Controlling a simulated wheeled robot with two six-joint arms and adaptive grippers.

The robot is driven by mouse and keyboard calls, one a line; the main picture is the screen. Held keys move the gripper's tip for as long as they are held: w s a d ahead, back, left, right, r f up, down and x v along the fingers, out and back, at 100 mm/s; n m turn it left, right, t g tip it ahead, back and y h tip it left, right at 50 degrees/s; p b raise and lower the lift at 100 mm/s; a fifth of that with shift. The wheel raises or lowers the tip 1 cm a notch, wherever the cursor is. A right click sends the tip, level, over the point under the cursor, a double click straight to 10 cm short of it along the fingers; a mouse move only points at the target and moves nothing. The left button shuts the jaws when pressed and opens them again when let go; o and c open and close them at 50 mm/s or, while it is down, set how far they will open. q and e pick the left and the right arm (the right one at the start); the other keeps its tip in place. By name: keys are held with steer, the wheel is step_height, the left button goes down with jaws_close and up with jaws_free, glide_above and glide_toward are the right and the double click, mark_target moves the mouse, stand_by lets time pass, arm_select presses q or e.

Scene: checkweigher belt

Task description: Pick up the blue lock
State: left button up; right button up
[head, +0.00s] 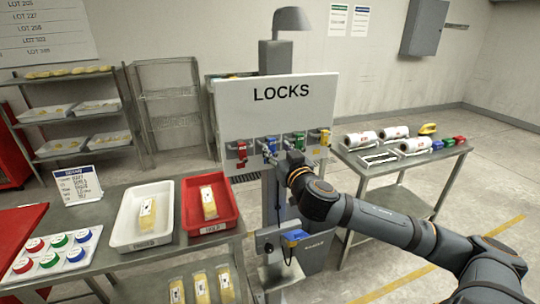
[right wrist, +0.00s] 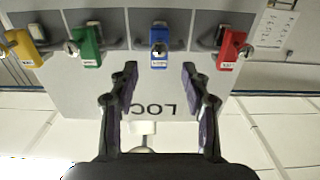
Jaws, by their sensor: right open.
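The blue lock (head: 270,143) hangs on the LOCKS board (head: 230,105), between a red lock (head: 241,151) and a green lock (head: 298,139). A yellow lock (head: 324,136) hangs at the right end. My right gripper (head: 275,154) is in front of the board near the blue lock. In the right wrist view, which shows the board upside down, the right gripper (right wrist: 160,68) is open and empty. The blue lock (right wrist: 158,45) shows just beyond the gap between its fingers, apart from both. My left gripper is not in view.
A table at left holds a white tray (head: 121,236) and a red tray (head: 233,212) with packs, and a board of round coloured tags (head: 48,258). A table (head: 374,171) at right carries rolls and small coloured boxes. A grey hood (head: 292,18) rises behind the board.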

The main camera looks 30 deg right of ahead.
mark_target(273, 141)
steer(key=shift+w+d+r, duration=0.1)
steer(key=shift+w+r, duration=0.2)
steer(key=shift+w, duration=0.2)
steer(key=p+x, duration=0.2)
steer(key=x, duration=0.1)
steer(key=shift+d+r, duration=0.2)
steer(key=shift+w+f, duration=0.15)
steer(key=shift+w, duration=0.5)
steer(key=shift+c, duration=0.2)
jaws_close()
